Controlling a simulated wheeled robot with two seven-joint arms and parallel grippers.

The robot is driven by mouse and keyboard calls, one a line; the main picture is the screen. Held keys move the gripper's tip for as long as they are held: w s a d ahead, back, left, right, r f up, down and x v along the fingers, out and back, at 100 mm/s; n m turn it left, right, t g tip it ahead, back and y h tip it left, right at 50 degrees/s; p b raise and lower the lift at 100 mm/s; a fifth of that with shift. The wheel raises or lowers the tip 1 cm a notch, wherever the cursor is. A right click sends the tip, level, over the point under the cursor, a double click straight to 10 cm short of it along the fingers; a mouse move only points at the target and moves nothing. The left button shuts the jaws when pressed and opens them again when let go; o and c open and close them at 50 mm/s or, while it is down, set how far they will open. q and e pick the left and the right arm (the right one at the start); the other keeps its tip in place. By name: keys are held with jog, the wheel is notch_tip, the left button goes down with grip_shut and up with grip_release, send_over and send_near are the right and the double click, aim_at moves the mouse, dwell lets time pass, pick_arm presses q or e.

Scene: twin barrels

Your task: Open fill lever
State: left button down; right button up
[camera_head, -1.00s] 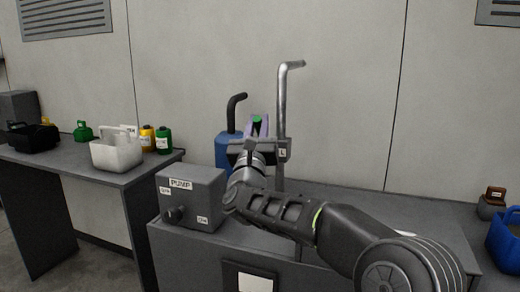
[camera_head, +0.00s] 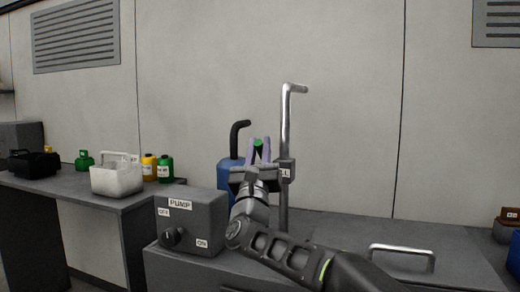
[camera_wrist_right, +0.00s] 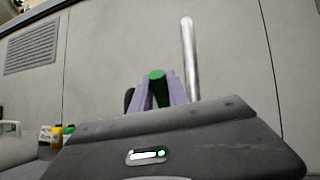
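My right gripper (camera_head: 258,150) has its two pale purple fingers pointing up and away, toward the wall. They stand apart, one on each side of a short green cylinder (camera_head: 258,143), which may be the fill lever's grip. In the right wrist view the green cylinder (camera_wrist_right: 157,88) fills most of the gap between the fingertips; I cannot tell whether they press on it. Just right of the gripper is a grey block (camera_head: 285,170) with a partly hidden label on the tall metal pipe (camera_head: 286,120). The rest of the lever is hidden. My left gripper is not in view.
A grey pump box (camera_head: 190,222) with a black knob stands left of my right arm. A blue container with a black spout (camera_head: 229,172) is behind the gripper. A metal handle (camera_head: 401,250) rises at right. The left table (camera_head: 60,187) holds bottles and a white basket (camera_head: 117,178).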

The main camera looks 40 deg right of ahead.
jog(key=shift+o, duration=0.8)
jog(key=shift+s, duration=0.1)
jog(key=v, duration=0.7)
jog(key=shift+s+a+f, duration=0.2)
jog(key=shift+a+f, duration=0.05)
jog(key=shift+f, duration=0.05)
